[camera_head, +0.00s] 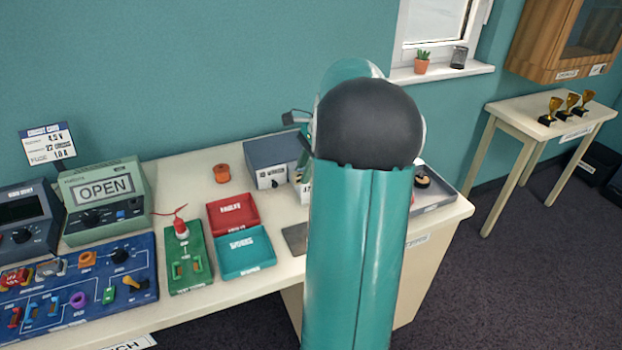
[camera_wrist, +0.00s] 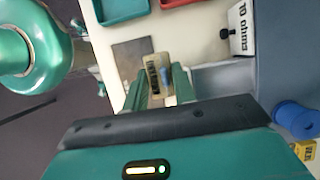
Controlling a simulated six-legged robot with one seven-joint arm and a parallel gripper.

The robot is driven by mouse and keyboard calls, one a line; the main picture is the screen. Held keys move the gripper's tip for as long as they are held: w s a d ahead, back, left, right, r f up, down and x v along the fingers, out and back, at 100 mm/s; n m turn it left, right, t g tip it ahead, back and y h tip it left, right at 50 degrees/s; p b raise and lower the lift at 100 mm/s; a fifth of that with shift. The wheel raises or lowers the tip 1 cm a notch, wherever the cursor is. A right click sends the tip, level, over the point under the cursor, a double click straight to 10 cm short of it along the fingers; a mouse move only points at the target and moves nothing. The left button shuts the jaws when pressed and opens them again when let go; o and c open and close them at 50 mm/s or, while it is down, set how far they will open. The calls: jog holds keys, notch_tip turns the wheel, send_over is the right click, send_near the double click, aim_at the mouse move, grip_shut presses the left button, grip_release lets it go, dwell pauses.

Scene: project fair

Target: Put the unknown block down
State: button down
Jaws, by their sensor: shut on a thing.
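The unknown block (camera_wrist: 156,72) shows in the wrist view as a small beige block with a dark marking and a bluish patch. My gripper (camera_wrist: 162,88) is shut on it, one finger on each side. The block appears beside or over the edge of a flat dark grey plate (camera_wrist: 130,58); its height above the table is hard to tell. In the head view my arm hides the block and most of my gripper, while the grey plate (camera_head: 296,238) shows partly left of the arm.
Red (camera_head: 233,213) and teal (camera_head: 245,253) trays lie left of the plate. A grey box (camera_head: 272,160) stands behind. A green test board (camera_head: 188,255) and blue panel (camera_head: 80,285) fill the left. A grey tray (camera_head: 432,195) is at right. Some bare tabletop surrounds the plate.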

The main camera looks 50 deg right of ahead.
jog(key=w+d+f, duration=0.1)
jog(key=d+f, duration=0.1)
jog(key=d, duration=0.1)
jog(key=w+d+f, duration=0.2)
jog(key=d+f, duration=0.1)
jog(key=w+d+f, duration=0.2)
jog(key=d+f, duration=0.1)
jog(key=shift+w+d+f, duration=0.1)
jog(key=shift+d+f, duration=0.1)
jog(key=shift+f, duration=0.05)
jog(key=shift+d+f, duration=0.1)
jog(key=shift+f, duration=1.5)
jog(key=shift+f, duration=0.15)
jog(key=c, duration=1.4)
grip_release()
jog(key=shift+c, duration=0.2)
